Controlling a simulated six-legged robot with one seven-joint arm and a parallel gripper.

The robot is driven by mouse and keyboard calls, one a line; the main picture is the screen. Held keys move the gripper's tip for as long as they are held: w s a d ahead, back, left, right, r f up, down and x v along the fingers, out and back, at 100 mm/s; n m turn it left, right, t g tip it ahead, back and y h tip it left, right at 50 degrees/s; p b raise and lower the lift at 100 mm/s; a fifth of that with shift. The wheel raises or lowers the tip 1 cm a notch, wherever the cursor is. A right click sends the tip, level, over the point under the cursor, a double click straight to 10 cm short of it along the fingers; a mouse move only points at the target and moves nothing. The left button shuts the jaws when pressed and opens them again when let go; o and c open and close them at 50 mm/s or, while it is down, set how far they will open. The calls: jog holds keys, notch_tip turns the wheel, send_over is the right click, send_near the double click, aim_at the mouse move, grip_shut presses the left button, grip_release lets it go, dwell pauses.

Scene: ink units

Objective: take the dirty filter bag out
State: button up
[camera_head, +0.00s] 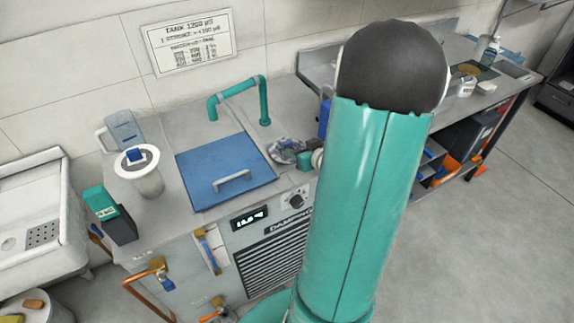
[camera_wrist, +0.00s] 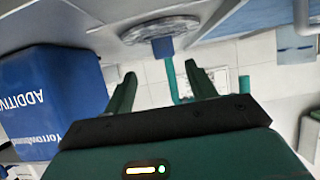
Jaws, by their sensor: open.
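A round, grey, stained-looking thing (camera_head: 287,150), which looks like the dirty filter bag, sits in the counter just right of the blue lid. In the wrist view, which is tipped nearly upside down, its grey disc (camera_wrist: 128,31) shows with a blue tab (camera_wrist: 166,47) standing on it. My gripper (camera_wrist: 163,85) is open and empty. Its two fingers point toward the tab but seem apart from it. In the head view my arm hides most of the gripper. How deep the bag sits is hidden.
A blue lid with a handle (camera_head: 225,168) covers part of the counter. A teal pipe (camera_head: 240,88) arches behind it. A blue additive container (camera_wrist: 50,90) stands close beside my gripper.

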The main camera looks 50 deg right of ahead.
aim_at(289, 143)
jog(key=x, duration=0.6)
jog(key=shift+w+a+r, duration=0.1)
jog(key=shift+w+a, duration=0.1)
jog(key=shift+a, duration=0.15)
grip_shut()
